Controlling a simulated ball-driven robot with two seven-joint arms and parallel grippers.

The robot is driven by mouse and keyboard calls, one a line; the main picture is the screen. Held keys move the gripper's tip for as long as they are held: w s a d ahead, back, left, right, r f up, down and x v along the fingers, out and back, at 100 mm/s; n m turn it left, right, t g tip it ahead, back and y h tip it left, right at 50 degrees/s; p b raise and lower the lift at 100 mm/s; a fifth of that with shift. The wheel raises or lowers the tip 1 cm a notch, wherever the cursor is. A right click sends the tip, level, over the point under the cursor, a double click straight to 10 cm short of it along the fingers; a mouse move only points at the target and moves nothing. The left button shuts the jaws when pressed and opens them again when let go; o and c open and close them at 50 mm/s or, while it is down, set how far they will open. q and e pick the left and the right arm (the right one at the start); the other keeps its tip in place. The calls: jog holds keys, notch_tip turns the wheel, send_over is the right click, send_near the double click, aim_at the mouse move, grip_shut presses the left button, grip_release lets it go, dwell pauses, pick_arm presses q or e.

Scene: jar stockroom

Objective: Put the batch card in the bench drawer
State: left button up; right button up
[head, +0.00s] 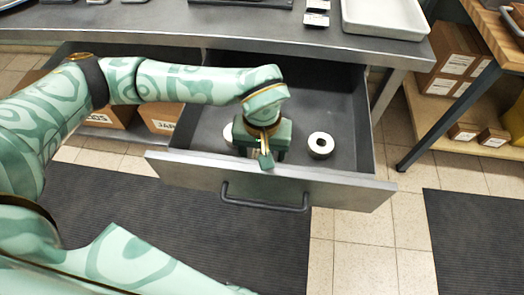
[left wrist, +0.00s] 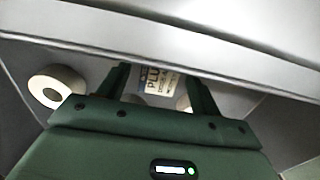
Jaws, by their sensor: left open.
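The bench drawer (head: 340,187) is pulled open below the grey bench. My left gripper (head: 265,160) is inside it, just behind the front panel, with the fingers pointing down. In the left wrist view the gripper (left wrist: 160,85) is open, its two dark green fingers apart. A pale printed card (left wrist: 155,80), with large letters starting "PLU", shows between and beyond the fingers in the drawer. Its lower part is hidden, and I cannot tell whether it lies flat or leans. In the head view the arm and gripper hide the card. My right gripper is not in view.
A white roll (head: 320,145) lies in the drawer right of the gripper; another pale round thing (head: 228,133) is partly hidden left of it. A white tray (head: 385,18) stands on the bench. Boxes (head: 455,65) sit on the right shelf. Dark mats (head: 470,240) lie on the tiled floor.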

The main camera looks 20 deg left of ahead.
pick_arm(q)
notch_tip(320, 180, up, 4)
jog(key=shift+w+f+p, duration=0.1)
jog(key=shift+f+p, duration=0.05)
jog(key=shift+p, duration=0.7)
notch_tip(320, 180, up, 8)
jog(key=p, duration=0.3)
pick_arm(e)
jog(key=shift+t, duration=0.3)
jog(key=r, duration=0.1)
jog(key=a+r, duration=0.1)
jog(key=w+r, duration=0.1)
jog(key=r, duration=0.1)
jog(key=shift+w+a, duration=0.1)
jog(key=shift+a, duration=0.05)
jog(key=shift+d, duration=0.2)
